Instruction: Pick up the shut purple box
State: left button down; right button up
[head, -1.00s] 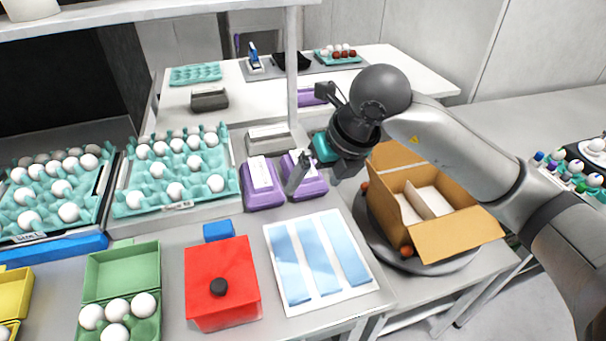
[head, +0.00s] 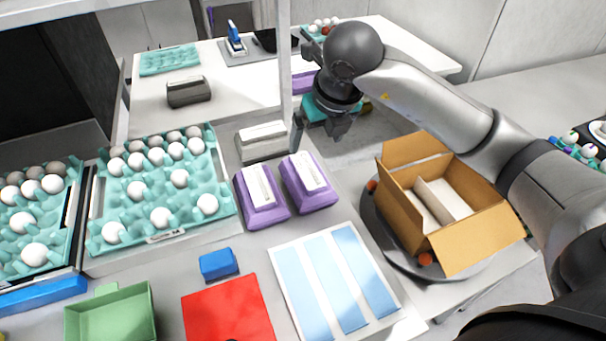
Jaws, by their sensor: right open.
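Two shut purple boxes with white labels on their lids lie side by side on the grey table: the left purple box (head: 267,217) and the right purple box (head: 318,200). A further purple object (head: 303,83) is partly hidden on the back table behind my right arm. My right gripper (head: 318,141) is open and empty, its fingers pointing down. In the picture it is above the right purple box and beside the grey carton; it is apart from the purple boxes. My left gripper is not in view.
A grey carton (head: 262,148) stands just behind the purple boxes. A teal egg tray (head: 130,215) is to their left. An open cardboard box (head: 468,250) sits on a round plate at right. A blue-striped sheet (head: 315,265) lies flat in front. A blue block (head: 218,264) is nearby.

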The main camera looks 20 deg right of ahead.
send_near(307, 169)
jog(key=shift+w+a+f, duration=0.2)
jog(key=shift+a+f, duration=0.05)
jog(key=shift+f, duration=0.55)
jog(key=shift+x, duration=0.85)
jog(key=shift+d+b+x, duration=0.1)
jog(key=shift+b+x, duration=0.15)
jog(key=shift+x, duration=0.95)
jog(key=shift+d+b+x, duration=0.15)
jog(key=shift+b+x, duration=0.05)
jog(key=shift+x, duration=0.95)
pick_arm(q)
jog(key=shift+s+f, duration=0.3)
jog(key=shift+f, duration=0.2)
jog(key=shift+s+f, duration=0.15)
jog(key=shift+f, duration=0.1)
pick_arm(e)
jog(key=shift+f, duration=0.2)
jog(key=c, duration=0.8)
jog(key=shift+r, duration=0.1)
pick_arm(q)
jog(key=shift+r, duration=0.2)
pick_arm(e)
jog(key=shift+r, duration=0.2)
